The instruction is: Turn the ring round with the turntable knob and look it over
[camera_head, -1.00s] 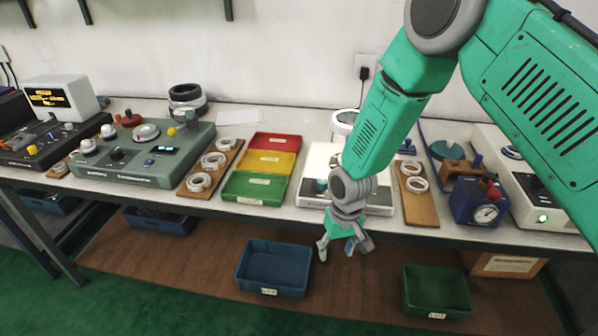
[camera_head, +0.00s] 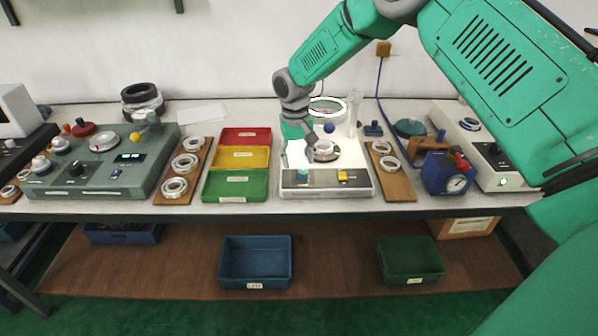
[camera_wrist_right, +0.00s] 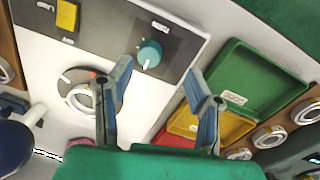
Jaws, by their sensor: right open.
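The turntable station is a white box (camera_head: 352,165) with a dark front panel. On its top a pale metal ring (camera_head: 325,151) lies on the round turntable; it also shows in the wrist view (camera_wrist_right: 82,97), left of my fingers. The teal knob (camera_head: 303,175) stands on the panel's left part. In the wrist view the knob (camera_wrist_right: 150,54) appears between and beyond my fingertips, apart from them. My right gripper (camera_head: 299,156) is open and empty above the box's left side, pointing down; its two blue-grey fingers (camera_wrist_right: 163,82) are spread. My left gripper is out of view.
Red, yellow and green trays (camera_head: 235,185) stand left of the station. A yellow button (camera_head: 342,176) is on the panel. A lit magnifier ring (camera_head: 328,105) and a dark blue ball (camera_head: 329,128) are close behind the gripper. A wooden ring board (camera_head: 396,184) lies to the right.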

